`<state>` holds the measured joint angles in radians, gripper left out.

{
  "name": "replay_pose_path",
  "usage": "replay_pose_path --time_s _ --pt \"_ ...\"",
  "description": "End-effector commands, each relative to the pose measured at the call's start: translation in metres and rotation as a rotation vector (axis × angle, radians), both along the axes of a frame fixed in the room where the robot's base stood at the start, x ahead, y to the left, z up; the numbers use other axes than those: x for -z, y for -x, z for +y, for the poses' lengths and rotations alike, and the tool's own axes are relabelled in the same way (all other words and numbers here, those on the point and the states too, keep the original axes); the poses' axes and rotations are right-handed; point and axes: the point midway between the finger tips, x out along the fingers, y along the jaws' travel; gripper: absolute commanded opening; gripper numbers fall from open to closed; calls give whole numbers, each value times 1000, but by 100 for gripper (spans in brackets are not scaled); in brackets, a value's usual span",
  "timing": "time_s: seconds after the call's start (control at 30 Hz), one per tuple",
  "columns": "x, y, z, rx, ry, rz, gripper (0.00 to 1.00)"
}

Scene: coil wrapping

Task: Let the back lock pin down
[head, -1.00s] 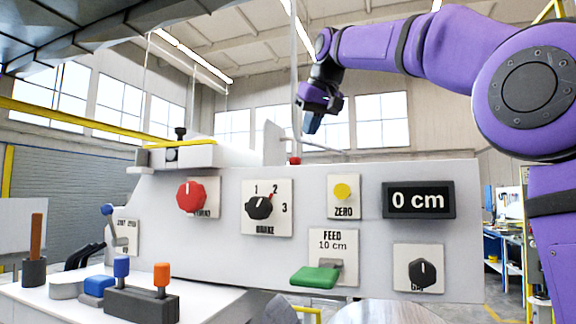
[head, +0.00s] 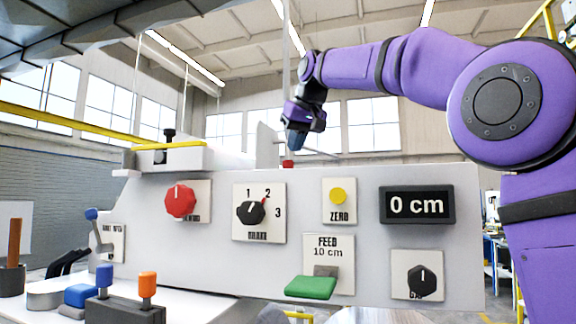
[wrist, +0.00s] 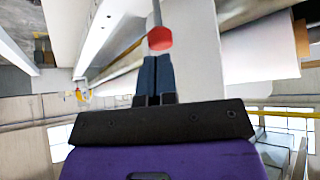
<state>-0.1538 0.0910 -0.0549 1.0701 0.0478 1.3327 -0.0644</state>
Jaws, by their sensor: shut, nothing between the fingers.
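My gripper (head: 297,141) is shut and empty, pointing down behind the top edge of the white machine panel. In the wrist view its dark fingers (wrist: 155,74) lie side by side. A small red cap (head: 288,163) shows just below the fingertips at the panel's top edge. In the wrist view the red cap (wrist: 160,39) is at the end of a thin grey rod, just beyond the fingertips; I cannot tell whether they touch. Whether this is the back lock pin is unclear. A black knob (head: 169,133) stands upright on the yellow-topped block at the left.
The white panel (head: 330,180) carries a red knob (head: 181,201), a black brake selector (head: 251,212), a yellow zero button (head: 338,195), a display (head: 417,204) reading 0 cm and a green feed lever (head: 311,287). A thin upright pole (head: 286,80) rises close beside my gripper.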

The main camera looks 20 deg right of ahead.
Motion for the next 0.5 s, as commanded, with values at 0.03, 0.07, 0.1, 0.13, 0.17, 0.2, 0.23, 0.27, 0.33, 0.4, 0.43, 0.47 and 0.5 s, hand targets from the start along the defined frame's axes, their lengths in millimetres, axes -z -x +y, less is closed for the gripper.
replay_pose_path --time_s 0.03,0.07,0.1,0.13,0.17,0.2,0.23,0.27,0.33,0.4,0.43,0.47,0.5 --pt "5 -3 1 0 0 2 0" --pt "8 -6 1 0 0 1 0" --pt "11 -8 2 0 0 2 0" --pt "13 -10 2 0 0 2 0" --pt "15 -11 2 0 0 1 0" --pt "18 -13 3 0 0 0 0" --pt "19 -14 3 0 0 0 0" --pt "21 -16 3 0 0 0 0" --pt "24 -17 3 0 0 0 0" --pt "26 -19 4 -1 -1 0 0" --pt "26 -19 4 0 0 0 0" --pt "26 -19 4 0 0 0 0" --pt "27 -20 4 0 0 0 0"
